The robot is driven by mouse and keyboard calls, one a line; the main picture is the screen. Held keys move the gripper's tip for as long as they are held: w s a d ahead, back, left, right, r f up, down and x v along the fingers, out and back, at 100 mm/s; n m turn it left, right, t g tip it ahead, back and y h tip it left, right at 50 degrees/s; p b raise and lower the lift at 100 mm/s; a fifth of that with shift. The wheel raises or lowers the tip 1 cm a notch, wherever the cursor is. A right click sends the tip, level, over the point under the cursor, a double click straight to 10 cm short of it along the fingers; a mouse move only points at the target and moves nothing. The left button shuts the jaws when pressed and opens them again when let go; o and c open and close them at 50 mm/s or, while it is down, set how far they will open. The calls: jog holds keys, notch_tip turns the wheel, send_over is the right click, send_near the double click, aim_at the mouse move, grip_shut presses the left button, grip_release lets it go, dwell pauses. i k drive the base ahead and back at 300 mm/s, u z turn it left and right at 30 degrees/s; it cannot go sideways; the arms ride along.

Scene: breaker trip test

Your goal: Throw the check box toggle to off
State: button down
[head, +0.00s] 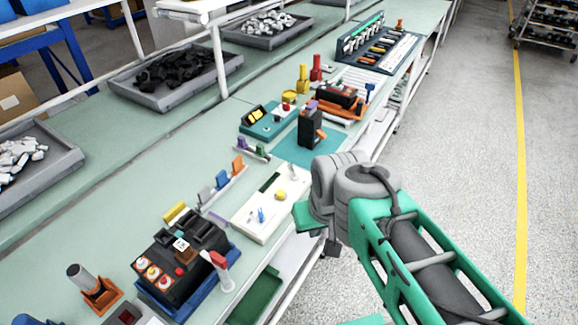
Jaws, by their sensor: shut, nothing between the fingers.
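The check box (258,228) is a low cream box on the green bench, left of my wrist. On its top are a small blue toggle (261,214), a round yellow piece (281,195) and a dark green strip (269,182). The toggle is too small to tell which way it is thrown. My gripper (331,247) shows only as a small dark part below my grey wrist, near the bench's front edge and right of the check box. It is shut and empty, apart from the toggle. Its fingertips are hard to make out.
A black breaker unit (180,255) sits in a blue tray, with a red-and-white tool (218,268) beside it. Coloured clips stand behind the check box. A teal mat (292,150) with a black device (311,128) lies beyond. The grey floor at right is open.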

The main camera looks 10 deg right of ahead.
aim_at(290, 167)
jog(key=u, duration=0.05)
jog(key=k, duration=0.5)
jog(key=z, duration=1.25)
jog(key=i, duration=0.6)
jog(key=u, duration=2.65)
